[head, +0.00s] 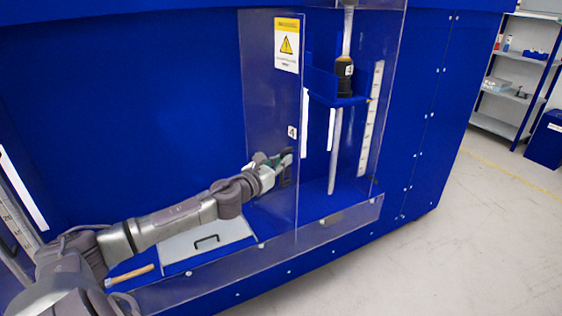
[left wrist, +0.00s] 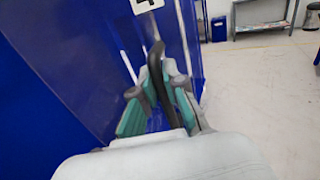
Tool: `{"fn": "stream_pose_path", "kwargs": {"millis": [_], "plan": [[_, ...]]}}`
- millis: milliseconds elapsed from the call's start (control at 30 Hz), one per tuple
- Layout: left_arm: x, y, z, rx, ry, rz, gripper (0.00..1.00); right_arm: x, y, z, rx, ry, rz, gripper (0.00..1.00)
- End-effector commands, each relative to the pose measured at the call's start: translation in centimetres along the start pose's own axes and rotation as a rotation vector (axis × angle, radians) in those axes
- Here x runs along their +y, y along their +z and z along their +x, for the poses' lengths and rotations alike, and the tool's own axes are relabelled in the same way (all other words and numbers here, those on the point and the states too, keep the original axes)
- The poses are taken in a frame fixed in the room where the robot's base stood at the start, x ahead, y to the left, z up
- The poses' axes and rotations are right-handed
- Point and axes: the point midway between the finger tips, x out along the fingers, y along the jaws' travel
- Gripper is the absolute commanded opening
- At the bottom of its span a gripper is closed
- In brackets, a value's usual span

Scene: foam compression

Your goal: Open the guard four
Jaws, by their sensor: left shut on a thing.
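Guard four is a clear panel (head: 268,110) with a yellow-and-white warning sign (head: 287,44) near its top and a small "4" label (head: 292,132) by its edge. Its dark handle (head: 288,180) is below the label and shows as a black bar in the left wrist view (left wrist: 156,65). My left gripper (head: 284,161) is at this handle, with its teal-padded fingers (left wrist: 159,100) on both sides of the bar, shut on it. The gripper partly hides the handle in the head view. I cannot tell how far the guard stands open. My right gripper is not in view.
Behind the clear panes stands a rod with a black-and-yellow piece (head: 344,77) marked 4, beside a white scale (head: 371,120). A grey plate with a handle (head: 190,247) and a wooden-looking stick (head: 131,275) lie on the blue ledge. Open floor (head: 480,240) is at right.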

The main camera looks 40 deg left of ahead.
Motion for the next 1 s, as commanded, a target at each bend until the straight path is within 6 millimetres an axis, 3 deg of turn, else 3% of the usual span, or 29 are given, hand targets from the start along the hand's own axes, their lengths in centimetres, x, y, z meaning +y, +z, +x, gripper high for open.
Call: {"fn": "stream_pose_path", "kwargs": {"millis": [333,367,500,833,1000], "plan": [[0.1,0.1,0.0,-0.001,0.002,0.002,0.00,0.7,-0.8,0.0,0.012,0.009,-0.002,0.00],[0.1,0.1,0.0,-0.001,0.002,0.002,0.16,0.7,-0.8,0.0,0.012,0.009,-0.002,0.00],[0.1,0.1,0.0,-0.001,0.002,0.002,0.37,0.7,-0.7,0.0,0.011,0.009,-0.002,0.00],[0.1,0.0,-0.1,0.000,0.002,0.002,0.37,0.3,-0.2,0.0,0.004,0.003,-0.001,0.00],[0.1,-0.2,-1.3,0.003,0.002,0.002,0.37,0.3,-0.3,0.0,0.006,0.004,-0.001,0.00]]}}
